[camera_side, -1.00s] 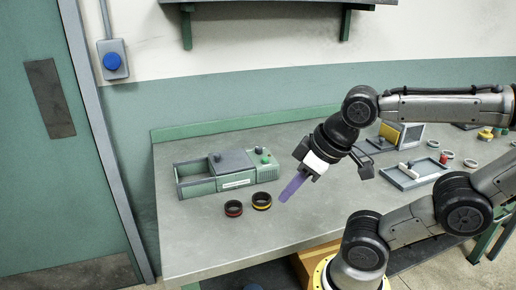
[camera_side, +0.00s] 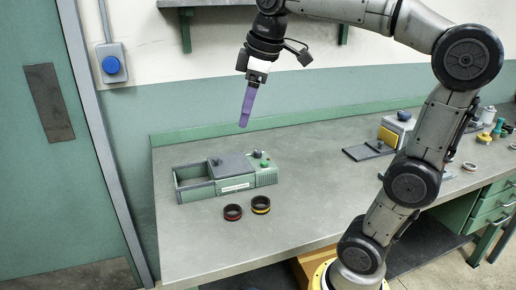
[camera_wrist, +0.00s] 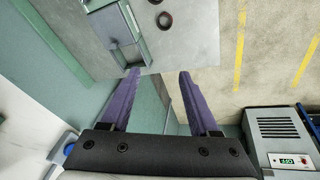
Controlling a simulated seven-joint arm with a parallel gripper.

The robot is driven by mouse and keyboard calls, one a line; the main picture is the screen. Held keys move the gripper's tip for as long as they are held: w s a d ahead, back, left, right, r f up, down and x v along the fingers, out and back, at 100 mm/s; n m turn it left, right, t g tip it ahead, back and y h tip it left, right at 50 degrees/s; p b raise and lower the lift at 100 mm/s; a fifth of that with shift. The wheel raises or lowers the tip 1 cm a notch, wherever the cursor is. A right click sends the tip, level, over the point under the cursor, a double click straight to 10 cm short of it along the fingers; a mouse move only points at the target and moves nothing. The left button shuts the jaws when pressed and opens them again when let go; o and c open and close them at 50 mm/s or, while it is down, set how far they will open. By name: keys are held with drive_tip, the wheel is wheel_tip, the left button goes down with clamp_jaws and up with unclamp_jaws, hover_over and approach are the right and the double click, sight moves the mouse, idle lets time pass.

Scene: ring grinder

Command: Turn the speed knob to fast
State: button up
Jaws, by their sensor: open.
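The ring grinder (camera_side: 228,184) is a green box with a grey lid (camera_side: 229,162) and an open tray at its left end. Small controls stand on its right end: a dark knob (camera_side: 257,153) and a green knob or button (camera_side: 264,163). I cannot tell which is the speed knob or read its setting. My gripper (camera_side: 243,125) has purple fingers pointing down, open and empty, high above the grinder and touching nothing. In the wrist view my gripper (camera_wrist: 158,72) shows both fingers apart, with part of the grinder (camera_wrist: 122,30) beyond them.
A blue button box (camera_side: 112,64) is on the wall. A grey tray (camera_side: 370,149) and several small parts are at right.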

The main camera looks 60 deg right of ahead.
drive_tip(key=w+d+g, duration=0.1)
drive_tip(key=w+d, duration=0.5)
drive_tip(key=m+g, duration=0.3)
hover_over(258, 151)
wheel_tip(258, 151, down, 12)
drive_tip(key=shift+y, duration=0.4)
wheel_tip(258, 151, down, 13)
drive_tip(key=shift+f, duration=0.1)
clamp_jaws()
